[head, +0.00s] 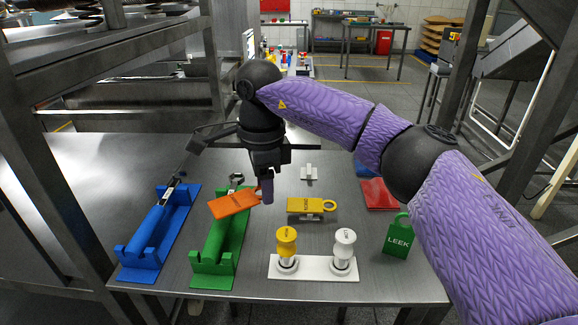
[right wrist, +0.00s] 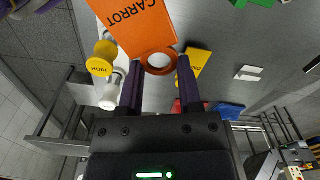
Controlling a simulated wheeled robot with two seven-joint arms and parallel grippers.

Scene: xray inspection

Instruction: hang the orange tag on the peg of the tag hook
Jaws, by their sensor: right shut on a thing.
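The orange tag (head: 233,204), lettered CARROT, is held in my right gripper (head: 264,190) above the green cradle. In the right wrist view the fingers of my right gripper (right wrist: 159,62) are shut on the outer sides of the tag's ring, and the orange plate (right wrist: 138,25) extends away from them. A small grey piece with a short upright part (head: 309,173), possibly the tag hook, stands to the right of the gripper; it also shows in the right wrist view (right wrist: 249,73). I cannot make out its peg clearly. My left gripper does not show.
A yellow tag (head: 305,205) lies over a small grey base. A white base (head: 314,268) carries yellow and white knobs. Blue (head: 143,259) and green (head: 212,268) cradles lie left.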

